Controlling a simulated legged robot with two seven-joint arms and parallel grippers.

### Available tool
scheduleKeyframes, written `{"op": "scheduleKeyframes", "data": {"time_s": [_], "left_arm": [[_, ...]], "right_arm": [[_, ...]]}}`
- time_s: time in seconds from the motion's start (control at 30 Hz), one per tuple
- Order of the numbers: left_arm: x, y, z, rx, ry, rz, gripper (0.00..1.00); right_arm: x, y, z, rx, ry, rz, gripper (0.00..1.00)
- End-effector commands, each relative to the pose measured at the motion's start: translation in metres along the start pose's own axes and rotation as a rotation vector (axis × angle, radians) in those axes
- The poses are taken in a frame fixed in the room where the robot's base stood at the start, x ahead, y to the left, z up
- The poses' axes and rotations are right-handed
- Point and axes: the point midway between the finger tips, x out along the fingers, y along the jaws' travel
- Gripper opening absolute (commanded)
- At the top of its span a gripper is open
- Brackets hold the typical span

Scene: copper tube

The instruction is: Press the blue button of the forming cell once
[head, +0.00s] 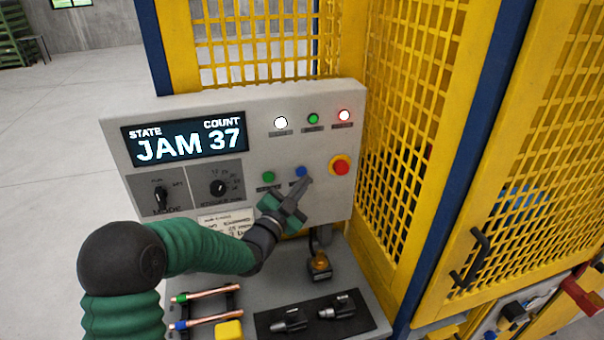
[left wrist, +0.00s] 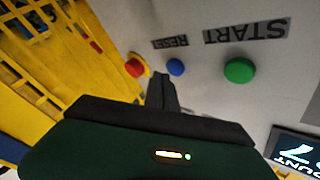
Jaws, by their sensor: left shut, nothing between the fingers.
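The blue button (head: 301,171) is on the sloped grey control panel (head: 330,205), between the green button (head: 268,177) and the red mushroom button on a yellow base (head: 339,165). It also shows in the left wrist view (left wrist: 176,67), near a label reading RESET. My left gripper (head: 306,183) is shut and empty, its fingertips just below and beside the blue button. My right gripper is not in view.
The display (head: 187,138) reads STATE JAM, COUNT 37. The white lamp (head: 281,122) and red lamp (head: 344,115) look lit. Yellow mesh guarding (head: 410,110) stands behind and right. Copper tubes (head: 215,318), a yellow block (head: 229,330) and a dark tray (head: 270,325) lie below the panel.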

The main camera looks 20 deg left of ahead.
Motion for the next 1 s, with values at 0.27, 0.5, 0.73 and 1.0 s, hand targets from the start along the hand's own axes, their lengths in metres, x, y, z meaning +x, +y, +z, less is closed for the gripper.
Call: {"op": "scheduleKeyframes", "data": {"time_s": [0.27, 0.5, 0.73, 1.0], "left_arm": [[0.0024, -0.0016, 0.0016, 0.001, 0.002, -0.001, 0.0], [0.0051, -0.0049, 0.0021, 0.0, 0.0, 0.0, 0.0], [0.0053, -0.005, 0.0024, 0.0, 0.0, 0.0, 0.0], [0.0076, -0.0064, 0.0044, 0.0, 0.0, 0.0, 0.0]], "right_arm": [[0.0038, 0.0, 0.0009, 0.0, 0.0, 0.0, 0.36], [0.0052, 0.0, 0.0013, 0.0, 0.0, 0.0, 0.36], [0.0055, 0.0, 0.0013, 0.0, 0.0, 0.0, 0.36], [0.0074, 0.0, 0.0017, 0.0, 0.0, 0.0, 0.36]]}}
